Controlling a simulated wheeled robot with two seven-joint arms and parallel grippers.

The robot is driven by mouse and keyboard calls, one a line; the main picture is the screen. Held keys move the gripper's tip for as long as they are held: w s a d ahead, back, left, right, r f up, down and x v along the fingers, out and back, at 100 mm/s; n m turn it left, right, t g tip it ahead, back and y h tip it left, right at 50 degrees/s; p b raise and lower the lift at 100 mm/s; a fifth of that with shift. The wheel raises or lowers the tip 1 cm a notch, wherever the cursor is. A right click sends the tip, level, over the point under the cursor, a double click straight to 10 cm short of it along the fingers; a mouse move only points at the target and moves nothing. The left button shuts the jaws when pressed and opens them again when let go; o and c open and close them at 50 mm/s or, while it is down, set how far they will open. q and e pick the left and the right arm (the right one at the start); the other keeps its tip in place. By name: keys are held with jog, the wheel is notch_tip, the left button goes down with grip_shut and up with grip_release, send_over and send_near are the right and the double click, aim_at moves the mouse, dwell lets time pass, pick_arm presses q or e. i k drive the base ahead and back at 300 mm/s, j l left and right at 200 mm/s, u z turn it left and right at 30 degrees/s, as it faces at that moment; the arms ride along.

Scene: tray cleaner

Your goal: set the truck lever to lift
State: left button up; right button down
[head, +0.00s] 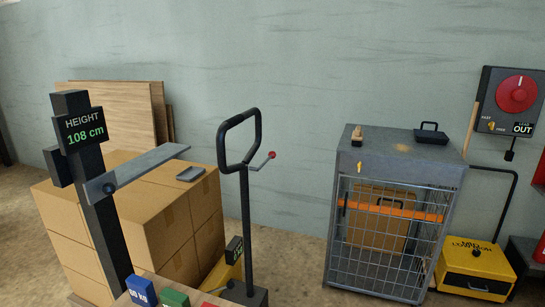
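The pallet truck's black loop handle (240,138) stands upright in the middle of the head view, on a dark post. A small lever with a red knob (271,155) sticks out to the right from the base of the loop, pointing slightly up. No lever position labels can be read. Part of the truck's yellow body (228,272) shows low behind the post, beside stacked cartons. Neither of my grippers is in view.
Cartons (150,220) are stacked left of the truck, with a grey tray (190,174) on top. A height gauge (85,128) reads 108 cm. A wire-fronted grey cabinet (385,240) stands right, near a yellow machine (475,265) and a red-dial panel (515,95). Floor shows between truck and cabinet.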

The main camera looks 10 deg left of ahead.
aim_at(271, 154)
jog(key=i+l+u, duration=0.1)
jog(key=l, duration=0.25)
jog(key=i+l+u, duration=0.25)
jog(key=l, duration=0.45)
jog(key=i+l+u, duration=0.1)
jog(key=i+l, duration=0.15)
jog(key=l, duration=0.15)
